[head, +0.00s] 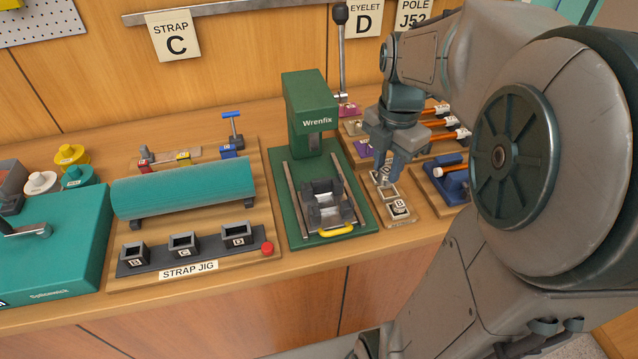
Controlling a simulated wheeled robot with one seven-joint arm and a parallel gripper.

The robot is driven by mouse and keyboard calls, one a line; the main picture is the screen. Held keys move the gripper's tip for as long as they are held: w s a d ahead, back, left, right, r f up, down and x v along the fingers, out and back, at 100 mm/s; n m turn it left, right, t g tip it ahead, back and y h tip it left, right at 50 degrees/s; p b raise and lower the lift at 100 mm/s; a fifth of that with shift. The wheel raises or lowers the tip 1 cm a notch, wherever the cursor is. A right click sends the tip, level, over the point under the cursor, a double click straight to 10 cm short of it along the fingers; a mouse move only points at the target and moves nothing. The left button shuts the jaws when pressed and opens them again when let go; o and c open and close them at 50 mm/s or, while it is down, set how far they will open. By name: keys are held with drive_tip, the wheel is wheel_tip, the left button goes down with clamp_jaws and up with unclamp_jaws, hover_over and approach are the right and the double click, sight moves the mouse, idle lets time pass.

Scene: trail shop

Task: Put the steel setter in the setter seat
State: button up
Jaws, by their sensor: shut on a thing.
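My gripper (385,178) points down over a small wooden tray (409,220) right of the green press. Its jaws are shut on a small grey metal piece, which I take to be the steel setter; the fingers hide most of it. I cannot tell whether it is clear of the tray. Another small block marked B (399,208) sits at the tray's near end. The green Wrenfix press (304,100) has a grey metal cradle (325,204) between two rails on its base, with a yellow handle in front. I cannot clearly tell which part is the setter seat.
The strap jig (265,210) with a teal roll (180,187) stands left of the press. A teal case (65,245) is at far left. Stepped racks with orange-handled tools (440,136) and a blue fixture (450,182) crowd the right. The press lever (341,50) stands upright behind.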

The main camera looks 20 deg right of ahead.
drive_tip(key=w+a+f, duration=0.2)
drive_tip(key=a, duration=0.1)
drive_tip(key=w+a+f+p, duration=0.1)
drive_tip(key=w+a+f, duration=0.1)
drive_tip(key=a, duration=0.1)
drive_tip(key=w+a+f, duration=0.1)
drive_tip(key=a+f, duration=0.1)
drive_tip(key=a, duration=0.2)
drive_tip(key=shift+w+f+p, duration=0.35)
drive_tip(key=shift+w+p, duration=0.05)
drive_tip(key=shift+w+f, duration=0.1)
drive_tip(key=shift+f, duration=2)
drive_tip(key=shift+f, duration=0.2)
drive_tip(key=o, duration=0.7)
drive_tip(key=shift+o, duration=0.2)
drive_tip(key=shift+r, duration=0.15)
